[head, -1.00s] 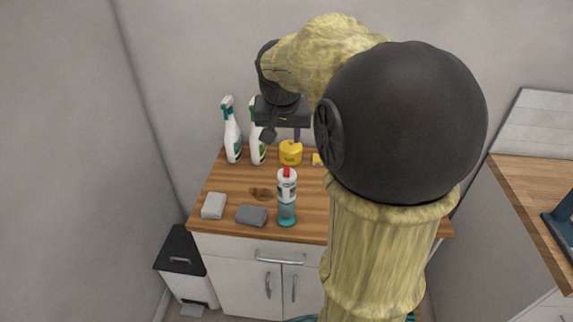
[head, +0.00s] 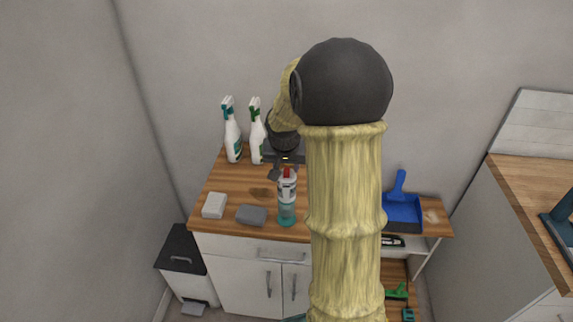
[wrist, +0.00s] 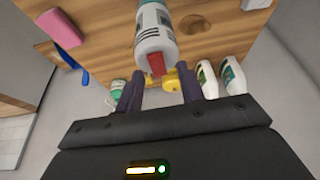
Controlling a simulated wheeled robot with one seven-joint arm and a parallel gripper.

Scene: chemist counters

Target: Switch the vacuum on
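I cannot surely pick out a vacuum in these frames. My gripper (head: 283,168) is over the back of the wooden counter, partly hidden by my arm. In the wrist view my gripper (wrist: 160,72) has its two dark fingers apart, with no object clearly held. A yellow thing (wrist: 172,83) appears behind the cap.
Two spray bottles (head: 232,135) (head: 257,137) stand at the back left. A white sponge (head: 214,205) and a grey sponge (head: 251,215) lie at the front left. A blue dustpan (head: 402,212) lies at the right. A dark-lidded bin (head: 185,250) stands left of the cabinet.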

